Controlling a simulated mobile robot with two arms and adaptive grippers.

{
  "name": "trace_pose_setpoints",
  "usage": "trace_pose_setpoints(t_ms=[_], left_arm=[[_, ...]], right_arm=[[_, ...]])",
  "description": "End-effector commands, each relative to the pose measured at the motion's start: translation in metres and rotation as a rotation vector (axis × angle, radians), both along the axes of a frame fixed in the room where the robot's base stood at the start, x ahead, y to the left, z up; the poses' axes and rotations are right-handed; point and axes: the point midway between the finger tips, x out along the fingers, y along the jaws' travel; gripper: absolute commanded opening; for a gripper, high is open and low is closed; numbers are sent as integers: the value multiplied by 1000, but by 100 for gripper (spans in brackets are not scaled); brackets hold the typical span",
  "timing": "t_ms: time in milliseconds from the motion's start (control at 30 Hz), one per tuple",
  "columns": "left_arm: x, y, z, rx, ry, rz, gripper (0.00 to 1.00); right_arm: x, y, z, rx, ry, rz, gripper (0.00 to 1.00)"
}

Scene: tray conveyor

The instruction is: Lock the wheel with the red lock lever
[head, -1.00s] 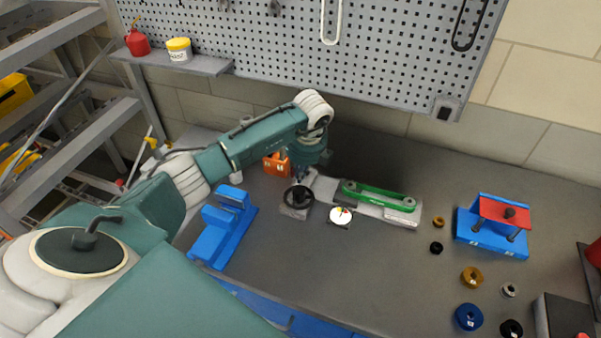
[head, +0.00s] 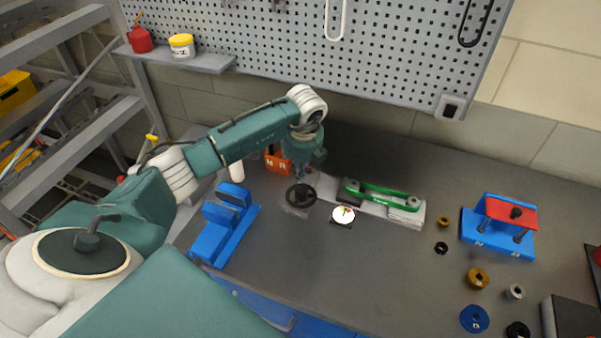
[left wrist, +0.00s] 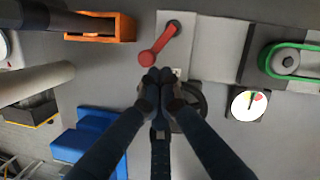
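The red lock lever (left wrist: 160,47) shows in the left wrist view, pivoted on a light block, with its round knob toward the lower left. The black handwheel (head: 300,195) stands at the left end of the belt fixture; in the left wrist view the wheel (left wrist: 193,103) is partly behind my fingers. My left gripper (left wrist: 162,74) has its fingertips together, with nothing visible between them, just below the lever's knob in the picture; I cannot tell whether they touch it. In the head view the lever is hidden by my left arm. My right gripper is not in view.
A round dial gauge (head: 343,215) and a green belt (head: 382,192) lie right of the wheel. An orange holder (head: 277,163) is behind, a blue stand (head: 224,228) at left. A blue-and-red press (head: 500,225) and several rings are at right.

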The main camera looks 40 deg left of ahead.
Motion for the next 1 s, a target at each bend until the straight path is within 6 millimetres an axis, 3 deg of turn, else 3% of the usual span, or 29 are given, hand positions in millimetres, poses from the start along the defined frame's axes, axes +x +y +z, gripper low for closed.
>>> trace_pose_setpoints(t_ms=[633, 1000], left_arm=[[2, 25, -2, 1, -1, -367, 0], [4, 32, 0, 0, 0, -370, 0]], right_arm=[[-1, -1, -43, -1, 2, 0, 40], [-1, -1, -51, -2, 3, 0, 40]])
